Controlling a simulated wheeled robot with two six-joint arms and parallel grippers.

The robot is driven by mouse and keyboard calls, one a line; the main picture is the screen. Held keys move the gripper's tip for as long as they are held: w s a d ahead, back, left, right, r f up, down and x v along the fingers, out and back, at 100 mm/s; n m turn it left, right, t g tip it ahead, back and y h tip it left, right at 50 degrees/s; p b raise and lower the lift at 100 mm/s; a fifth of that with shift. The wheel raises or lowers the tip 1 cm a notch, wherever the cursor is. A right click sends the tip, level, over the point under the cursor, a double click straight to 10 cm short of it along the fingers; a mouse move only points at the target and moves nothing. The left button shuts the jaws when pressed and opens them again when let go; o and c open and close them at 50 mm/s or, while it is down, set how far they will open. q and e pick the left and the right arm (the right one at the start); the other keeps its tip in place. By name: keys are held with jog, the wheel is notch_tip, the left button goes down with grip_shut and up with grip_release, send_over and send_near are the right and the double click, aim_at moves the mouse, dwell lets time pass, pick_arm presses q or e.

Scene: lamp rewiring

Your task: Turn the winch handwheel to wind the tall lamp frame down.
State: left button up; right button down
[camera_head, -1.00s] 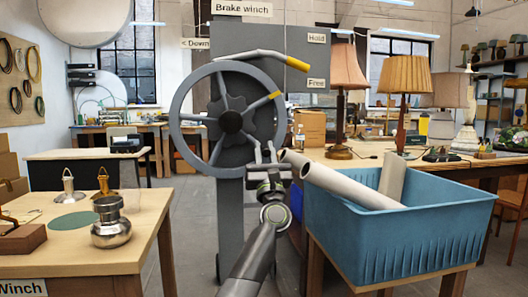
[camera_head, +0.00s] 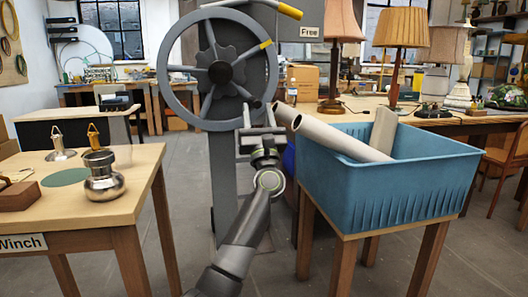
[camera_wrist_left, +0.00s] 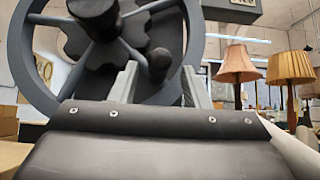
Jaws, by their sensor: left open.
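My left gripper (camera_head: 258,112) is open at the wheel's lower right rim. A dark round knob (camera_wrist_left: 160,62) on the wheel appears between its two fingers in the left wrist view; I see no grip on it, and cannot tell how deep it sits. The brake lever (camera_head: 245,3) with its yellow end is above the wheel. My right gripper and the tall lamp frame are not recognisable in view.
A blue crate (camera_head: 400,185) with pale tubes (camera_head: 335,138) stands close right of my left arm. A wooden table (camera_head: 90,205) with a metal pot (camera_head: 103,178) is at the left. Several shaded lamps stand on a bench behind. Floor shows between table and winch.

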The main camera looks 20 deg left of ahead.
pick_arm(q)
jog(key=b+v, duration=0.1)
jog(key=v, duration=1.3)
pick_arm(e)
jog(key=w+r+t, duration=0.3)
jog(key=r+t, duration=0.1)
jog(key=r, duration=0.2)
jog(key=shift+w+d+h, duration=0.3)
jog(key=shift+d+h, duration=0.1)
jog(key=shift+d, duration=0.05)
